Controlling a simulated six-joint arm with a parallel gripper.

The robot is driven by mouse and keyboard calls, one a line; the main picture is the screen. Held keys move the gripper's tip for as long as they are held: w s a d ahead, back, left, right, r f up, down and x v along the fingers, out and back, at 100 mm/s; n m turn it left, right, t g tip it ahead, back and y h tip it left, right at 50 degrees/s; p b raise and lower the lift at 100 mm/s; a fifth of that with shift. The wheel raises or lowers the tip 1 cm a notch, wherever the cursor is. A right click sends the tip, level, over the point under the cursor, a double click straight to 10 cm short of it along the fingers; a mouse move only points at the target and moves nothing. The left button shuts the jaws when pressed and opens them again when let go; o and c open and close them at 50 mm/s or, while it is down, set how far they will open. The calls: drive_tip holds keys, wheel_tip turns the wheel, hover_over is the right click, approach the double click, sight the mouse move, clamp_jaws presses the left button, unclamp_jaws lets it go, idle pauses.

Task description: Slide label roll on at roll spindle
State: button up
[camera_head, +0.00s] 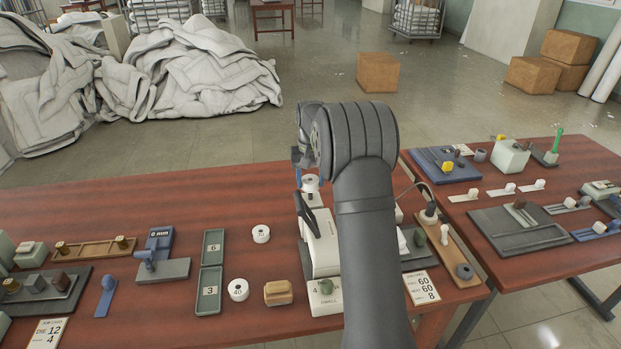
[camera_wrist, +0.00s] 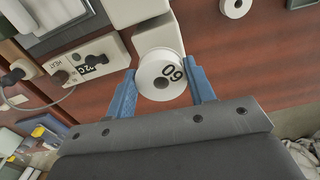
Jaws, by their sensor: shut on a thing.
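My gripper (camera_wrist: 163,76) is shut on a white label roll (camera_wrist: 158,87) marked 60, with a blue finger on each side of it. The roll's face with a dark centre hole points toward the wrist camera. A white machine block (camera_wrist: 157,37) is right behind the roll; whether they touch I cannot tell. In the head view the roll (camera_head: 311,183) shows just above the white machine (camera_head: 321,243), beside a blue finger, with my arm hiding much of both. I cannot make out the roll spindle in either view.
Two other white rolls, one marked 40 (camera_head: 238,290) and another (camera_head: 261,233), lie left of the machine. Green trays (camera_head: 210,274), a wooden block (camera_head: 278,292) and a card (camera_head: 422,287) are nearby. A control box with knobs (camera_wrist: 84,70) stands beside the machine.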

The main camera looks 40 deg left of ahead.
sight(310, 191)
drive_tip(key=shift+f, duration=2.25)
drive_tip(key=o, duration=1.1)
drive_tip(key=shift+c, duration=0.2)
wheel_tip(310, 191, up, 18)
drive_tip(key=shift+f, duration=0.25)
wheel_tip(310, 191, down, 18)
drive_tip(key=shift+r, duration=0.5)
